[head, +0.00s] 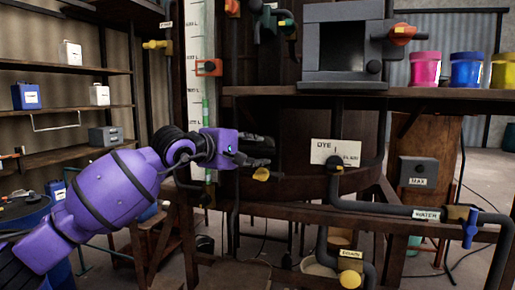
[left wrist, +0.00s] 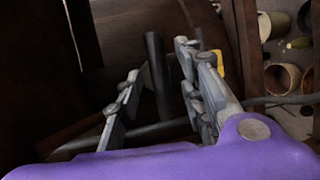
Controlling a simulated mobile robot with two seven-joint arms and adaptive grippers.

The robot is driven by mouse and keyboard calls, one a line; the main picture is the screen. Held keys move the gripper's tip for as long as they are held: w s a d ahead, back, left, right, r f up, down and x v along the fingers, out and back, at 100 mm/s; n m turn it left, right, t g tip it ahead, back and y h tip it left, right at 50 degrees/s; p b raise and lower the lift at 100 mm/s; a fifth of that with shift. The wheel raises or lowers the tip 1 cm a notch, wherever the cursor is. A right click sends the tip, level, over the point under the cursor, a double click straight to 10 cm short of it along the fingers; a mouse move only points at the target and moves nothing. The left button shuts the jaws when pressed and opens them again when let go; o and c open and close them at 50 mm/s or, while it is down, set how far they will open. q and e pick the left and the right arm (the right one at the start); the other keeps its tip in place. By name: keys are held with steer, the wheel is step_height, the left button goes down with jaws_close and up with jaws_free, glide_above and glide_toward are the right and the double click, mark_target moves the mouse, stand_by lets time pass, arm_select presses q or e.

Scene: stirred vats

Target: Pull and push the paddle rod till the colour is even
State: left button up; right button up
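My left gripper (head: 268,150) reaches in from the left in front of the dark wooden vat (head: 300,187), above a small yellow handle (head: 261,174). In the left wrist view its two grey fingers (left wrist: 160,92) are spread apart. A dark upright rod (left wrist: 154,68) shows between the fingers, with gaps on both sides; I cannot tell whether it is the paddle rod or a pipe. In the head view no paddle rod can be made out for certain. The liquid and its colour are not visible. My right gripper is not in view.
A white dye label (head: 335,152) hangs on the vat's front. A dark pipe (head: 385,207) runs right to a blue valve handle (head: 470,228). A shelf (head: 380,93) with pink, blue and yellow pots stands above. A gauge board (head: 199,50) rises left of the vat.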

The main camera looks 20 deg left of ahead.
arm_select(q)
steer(key=shift+x, duration=0.95)
steer(key=shift+c, duration=0.5)
steer(key=shift+f, duration=0.1)
jaws_close()
